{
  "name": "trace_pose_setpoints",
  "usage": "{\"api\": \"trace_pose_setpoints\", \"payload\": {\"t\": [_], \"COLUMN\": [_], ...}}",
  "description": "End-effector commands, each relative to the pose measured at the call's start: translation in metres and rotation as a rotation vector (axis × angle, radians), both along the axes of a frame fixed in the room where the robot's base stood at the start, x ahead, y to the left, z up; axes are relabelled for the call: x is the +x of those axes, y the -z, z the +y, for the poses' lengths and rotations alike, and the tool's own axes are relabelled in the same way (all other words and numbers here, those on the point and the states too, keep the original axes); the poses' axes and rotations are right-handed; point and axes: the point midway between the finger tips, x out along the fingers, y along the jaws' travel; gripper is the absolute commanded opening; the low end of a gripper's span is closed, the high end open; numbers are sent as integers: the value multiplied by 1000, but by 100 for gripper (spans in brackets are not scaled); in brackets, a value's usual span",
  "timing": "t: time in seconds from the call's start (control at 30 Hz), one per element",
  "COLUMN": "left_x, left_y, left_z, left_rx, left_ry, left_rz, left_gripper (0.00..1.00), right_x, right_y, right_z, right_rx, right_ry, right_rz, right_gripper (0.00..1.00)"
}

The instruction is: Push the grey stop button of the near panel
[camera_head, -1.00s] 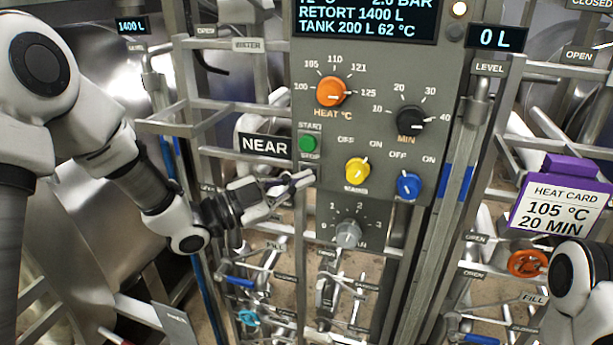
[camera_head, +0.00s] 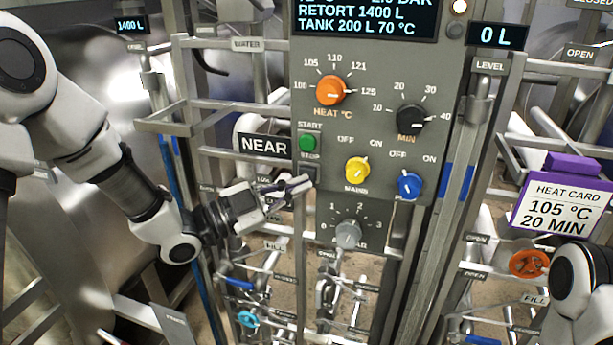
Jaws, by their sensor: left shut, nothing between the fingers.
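The near panel (camera_head: 375,150) is a grey upright box in the middle, marked by a black NEAR sign (camera_head: 264,145). On its left edge is a green start button (camera_head: 307,143) with the STOP label below it. The grey stop button (camera_head: 309,170) shows just under that label, partly hidden by my fingertips. My left gripper (camera_head: 304,184) is shut and empty, its tips at the lower edge of the stop button. I cannot tell whether they touch it. My right gripper is out of view; only part of that arm shows at lower right.
The panel also carries an orange heat knob (camera_head: 332,90), a black minute knob (camera_head: 410,117), a yellow knob (camera_head: 357,170) and a blue knob (camera_head: 409,185). A grey dial (camera_head: 347,234) sits below. Metal rails (camera_head: 215,107) run left of the panel. A heat card (camera_head: 563,205) hangs at right.

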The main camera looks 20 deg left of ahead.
Motion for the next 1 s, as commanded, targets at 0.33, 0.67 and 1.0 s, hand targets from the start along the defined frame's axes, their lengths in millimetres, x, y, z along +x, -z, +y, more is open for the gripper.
{"api": "trace_pose_setpoints", "payload": {"t": [0.33, 0.67, 1.0], "left_x": [-26, -50, -50], "left_y": [1, 0, 0], "left_z": [1, 2, 2], "left_rx": [-2, -1, 0], "left_ry": [-1, 0, 0], "left_rz": [-1, 1, 0], "left_gripper": [0, 0, 0], "right_x": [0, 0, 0], "right_y": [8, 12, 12], "right_z": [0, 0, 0], "right_rx": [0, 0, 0], "right_ry": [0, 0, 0], "right_rz": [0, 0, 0], "right_gripper": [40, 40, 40]}}
